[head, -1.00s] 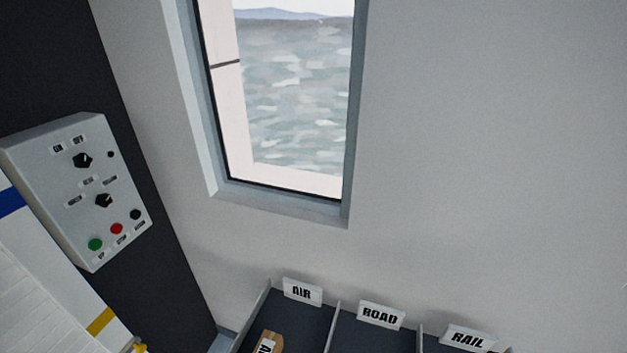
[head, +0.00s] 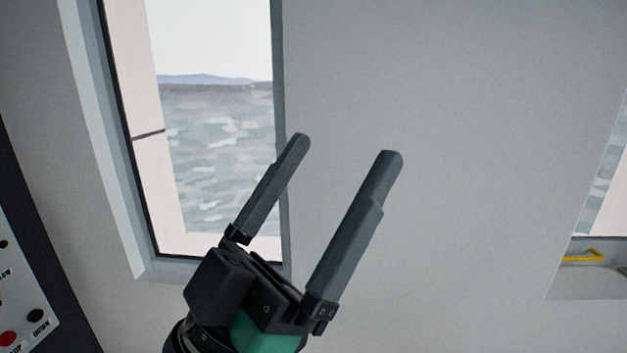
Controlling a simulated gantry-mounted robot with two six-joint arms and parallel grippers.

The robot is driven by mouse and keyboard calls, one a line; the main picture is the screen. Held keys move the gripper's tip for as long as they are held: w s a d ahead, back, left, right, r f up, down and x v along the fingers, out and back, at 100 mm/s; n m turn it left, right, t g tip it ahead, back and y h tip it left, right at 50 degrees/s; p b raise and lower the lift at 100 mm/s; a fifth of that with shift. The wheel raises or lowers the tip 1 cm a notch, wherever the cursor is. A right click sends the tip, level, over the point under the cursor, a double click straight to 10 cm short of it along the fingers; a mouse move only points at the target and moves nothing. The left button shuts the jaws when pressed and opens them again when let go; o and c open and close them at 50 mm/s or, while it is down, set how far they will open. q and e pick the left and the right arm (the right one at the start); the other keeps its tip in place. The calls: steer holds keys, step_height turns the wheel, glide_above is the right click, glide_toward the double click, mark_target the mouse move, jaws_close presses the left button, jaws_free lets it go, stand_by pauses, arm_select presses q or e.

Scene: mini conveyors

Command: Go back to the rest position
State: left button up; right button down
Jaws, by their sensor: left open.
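My left gripper (head: 346,150) shows in the head view, rising from the bottom middle. Its two dark grey fingers point up and to the right and stand wide apart. Nothing is between them. Behind the fingers are the grey wall and the right edge of a window. My right gripper is out of view.
A window (head: 215,140) looking onto water is at the upper left. The control box (head: 20,290) shows partly at the lower left edge. A second window's ledge (head: 590,280) with a yellow object (head: 583,257) is at the right. The grey wall (head: 470,150) between is bare.

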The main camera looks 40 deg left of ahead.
arm_select(q)
steer(key=shift+s+a+r+y, duration=0.3)
steer(key=shift+r+y, duration=0.1)
steer(key=shift+r, duration=0.05)
steer(key=shift+r, duration=0.1)
step_height(320, 180, up, 20)
steer(key=p, duration=2.1)
step_height(320, 180, down, 38)
steer(key=b, duration=3.9)
